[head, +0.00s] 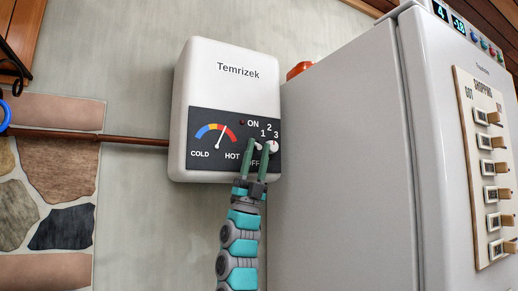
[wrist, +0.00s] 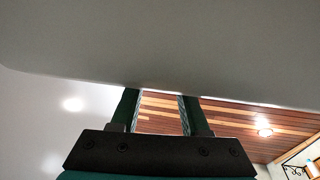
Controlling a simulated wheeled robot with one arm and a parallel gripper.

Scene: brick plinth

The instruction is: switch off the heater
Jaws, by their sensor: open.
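The heater (head: 225,85) is a white box marked "Temrizek" on the wall in the head view. Its dark panel (head: 208,163) has a cold-to-hot gauge (head: 217,134) with the needle up and slightly right, and a small dark red lamp (head: 242,122) by "ON". A pale round knob (head: 273,147) sits at the panel's right among the marks 1, 2, 3 and OFF. My gripper (head: 258,153) is open in front of the knob, fingers pointing up and covering part of it and of "OFF". I cannot tell its setting or whether the fingers touch it. In the wrist view my gripper (wrist: 160,105) shows a gap between its fingers.
A tall white fridge (head: 345,170) stands close at the heater's right, bearing a shopping board (head: 487,170). A brown pipe (head: 130,138) runs along the wall to the heater's left. A pale grey surface (wrist: 160,45) fills the top of the wrist view.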

